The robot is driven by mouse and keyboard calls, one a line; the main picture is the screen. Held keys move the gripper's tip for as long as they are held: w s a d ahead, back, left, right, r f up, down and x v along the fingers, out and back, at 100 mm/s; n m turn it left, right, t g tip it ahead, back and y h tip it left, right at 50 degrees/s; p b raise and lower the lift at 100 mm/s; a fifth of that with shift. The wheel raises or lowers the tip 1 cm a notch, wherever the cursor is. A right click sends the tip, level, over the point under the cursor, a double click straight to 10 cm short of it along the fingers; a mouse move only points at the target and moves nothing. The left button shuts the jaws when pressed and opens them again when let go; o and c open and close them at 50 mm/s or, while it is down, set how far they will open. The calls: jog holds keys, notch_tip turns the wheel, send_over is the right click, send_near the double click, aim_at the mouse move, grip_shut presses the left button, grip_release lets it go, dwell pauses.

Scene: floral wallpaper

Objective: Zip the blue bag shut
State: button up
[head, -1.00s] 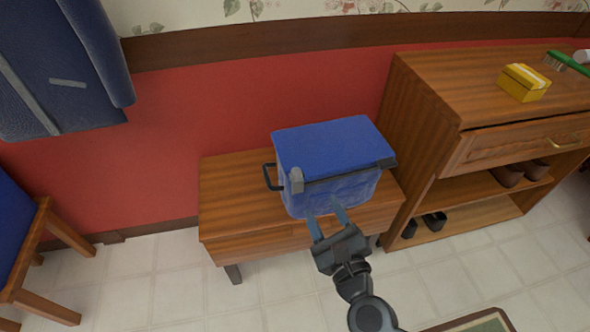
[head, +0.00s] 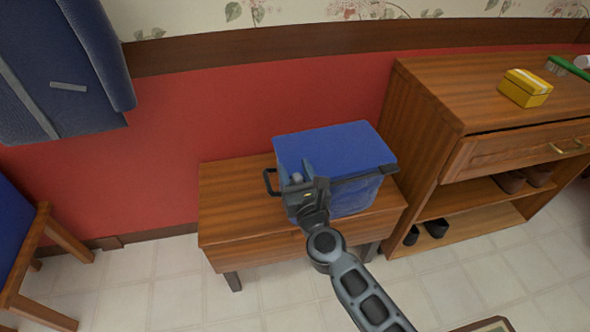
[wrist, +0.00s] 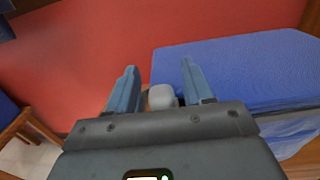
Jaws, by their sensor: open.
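The blue bag (head: 345,150) is a box-shaped bag with a flat blue lid and a dark side handle (head: 269,181), standing on a low wooden bench. My gripper (head: 296,178) is at the bag's front left corner, and it hides that corner in the head view. In the wrist view my gripper (wrist: 160,88) is open, with its two blue fingers apart. A grey zipper pull (wrist: 162,97) shows between the fingers, with a gap to either side. The bag's lid (wrist: 240,68) lies to the right of the fingers.
The wooden bench (head: 235,215) stands against the red wall. A wooden cabinet (head: 425,130) with a yellow box (head: 525,88) and a green brush (head: 568,66) on top is close on the bag's right. A chair (head: 30,260) is at the left. The tiled floor in front is mostly clear.

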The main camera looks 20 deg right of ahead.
jog(key=shift+w, duration=0.15)
jog(key=shift+c, duration=0.2)
jog(key=c, duration=0.8)
